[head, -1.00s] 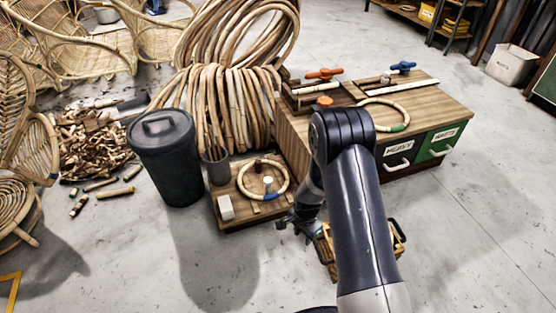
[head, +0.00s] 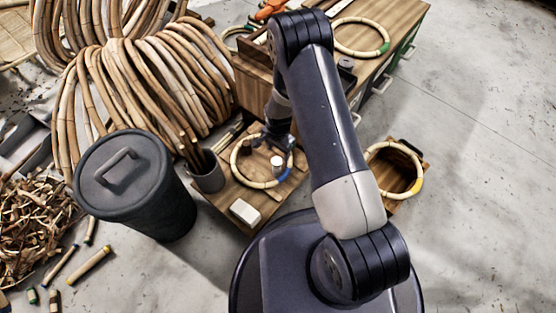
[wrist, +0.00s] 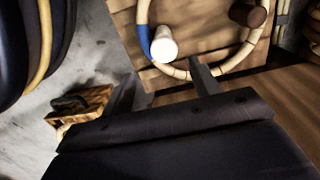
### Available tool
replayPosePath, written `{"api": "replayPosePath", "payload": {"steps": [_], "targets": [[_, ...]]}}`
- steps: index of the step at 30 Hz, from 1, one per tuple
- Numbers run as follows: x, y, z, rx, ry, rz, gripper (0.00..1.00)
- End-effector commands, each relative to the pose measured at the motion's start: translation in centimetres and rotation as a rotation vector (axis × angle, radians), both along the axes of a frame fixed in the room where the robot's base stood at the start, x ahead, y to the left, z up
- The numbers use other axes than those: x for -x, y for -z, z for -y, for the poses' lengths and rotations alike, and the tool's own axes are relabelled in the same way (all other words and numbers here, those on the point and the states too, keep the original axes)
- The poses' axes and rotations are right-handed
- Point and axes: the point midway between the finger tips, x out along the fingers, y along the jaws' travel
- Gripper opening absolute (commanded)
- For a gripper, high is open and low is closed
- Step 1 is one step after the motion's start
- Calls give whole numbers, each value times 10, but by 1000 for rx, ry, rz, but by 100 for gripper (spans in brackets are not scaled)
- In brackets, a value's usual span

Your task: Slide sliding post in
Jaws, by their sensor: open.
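A wooden board (head: 232,191) on the floor holds a light rattan ring (head: 241,178) with a blue band. A white-topped post (head: 277,163) stands inside the ring near the blue band; it also shows in the wrist view (wrist: 163,46). A brown-topped post (wrist: 248,14) stands farther along inside the ring. I cannot tell for sure which is the sliding post. My gripper (head: 275,141) is low over the board's far side, partly hidden by my arm. In the wrist view my gripper (wrist: 163,84) has its fingers apart, with nothing between them, close to the white post and the ring.
A white block (head: 245,212) lies on the board's near corner. A grey cup with sticks (head: 207,174) and a dark lidded bin (head: 134,190) stand to the left. The wooden bench (head: 252,88) is behind. A small crate (head: 408,192) with a ring stands right.

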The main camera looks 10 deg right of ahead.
Motion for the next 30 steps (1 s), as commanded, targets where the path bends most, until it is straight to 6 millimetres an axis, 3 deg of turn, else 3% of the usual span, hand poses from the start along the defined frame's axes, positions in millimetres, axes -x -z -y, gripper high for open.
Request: {"api": "replayPosePath", "payload": {"steps": [1, 6, 12, 23, 30], "targets": [[1, 16, 0, 1, 1, -2, 58], [1, 46, 0, 0, 1, -1, 58], [0, 66, 0, 1, 0, 1, 58], [0, 70, 0, 0, 0, 1, 58], [0, 70, 0, 0, 0, 1, 39]]}}
